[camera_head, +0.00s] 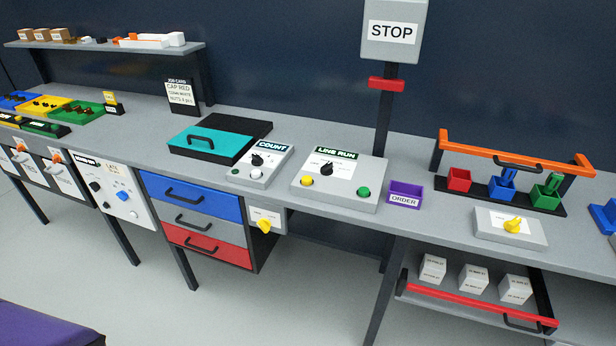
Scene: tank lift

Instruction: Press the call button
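No button with a readable "call" label shows. The LINE RUN box (338,180) on the bench has a yellow button (306,181), a black knob (326,169) and a green button (364,192). The COUNT box (260,166) to its left has a black knob and a pale button (255,174). A white panel (115,192) on the bench front at left has a blue knob or button (123,195) and black knobs; its print is too small to read fully. Neither of my grippers is in view.
A STOP sign (391,32) stands on a post behind the bench. A teal lidded case (212,143), a purple ORDER bin (405,194) and an orange-barred rack (516,154) stand on the bench. Drawers (194,190) and a shelf with white boxes (473,279) are below.

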